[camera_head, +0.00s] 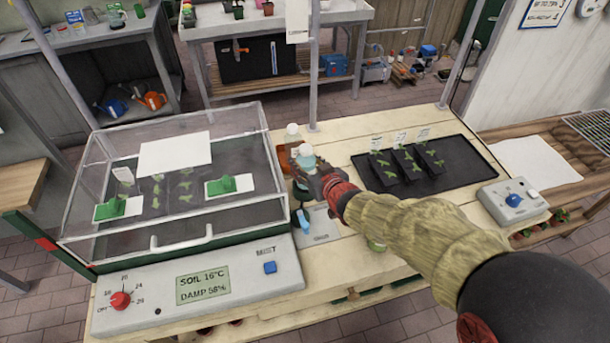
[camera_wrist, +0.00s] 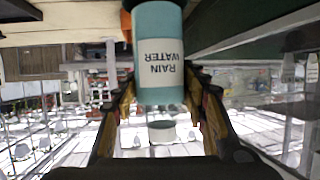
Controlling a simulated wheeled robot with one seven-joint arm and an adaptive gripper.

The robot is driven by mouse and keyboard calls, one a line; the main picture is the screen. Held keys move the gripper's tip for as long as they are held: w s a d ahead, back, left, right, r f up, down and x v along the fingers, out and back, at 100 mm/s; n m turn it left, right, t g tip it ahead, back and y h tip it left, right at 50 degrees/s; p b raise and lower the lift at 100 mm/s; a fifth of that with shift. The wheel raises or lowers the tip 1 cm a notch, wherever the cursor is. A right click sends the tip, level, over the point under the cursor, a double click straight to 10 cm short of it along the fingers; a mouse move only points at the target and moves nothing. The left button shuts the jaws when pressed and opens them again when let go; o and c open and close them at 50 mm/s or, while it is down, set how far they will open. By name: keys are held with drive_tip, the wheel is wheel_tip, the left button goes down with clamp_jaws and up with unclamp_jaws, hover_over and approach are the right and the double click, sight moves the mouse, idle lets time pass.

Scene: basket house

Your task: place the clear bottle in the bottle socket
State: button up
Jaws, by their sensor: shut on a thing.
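The clear bottle (camera_head: 306,160) shows a pale top at the end of my arm. In the wrist view it is the bottle (camera_wrist: 160,50) with a teal band and an upside-down "RAIN WATER" label. My gripper (camera_head: 316,180) is shut on it; the two fingers (camera_wrist: 160,112) stand on either side of it in the wrist view. The bottle looks about upright over the bench strip right of the propagator. Its lower end is hidden in the head view and cut off in the wrist view. I cannot make out the bottle socket clearly.
An amber bottle (camera_head: 288,157) with a white cap stands just behind. The clear-lidded propagator (camera_head: 208,230) is close on the left. A black seedling tray (camera_head: 462,160) and a grey box with a blue knob (camera_head: 514,203) are on the right.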

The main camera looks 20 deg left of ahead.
drive_tip(key=shift+w+a+f, duration=0.2)
drive_tip(key=shift+w+f, duration=0.1)
drive_tip(key=shift+f, duration=0.05)
drive_tip(key=shift+f+b, duration=0.7)
drive_tip(key=shift+f, duration=0.8)
drive_tip(key=shift+f, duration=0.15)
drive_tip(key=o, duration=1.4)
drive_tip(key=p+v, duration=0.4)
drive_tip(key=v, duration=0.8)
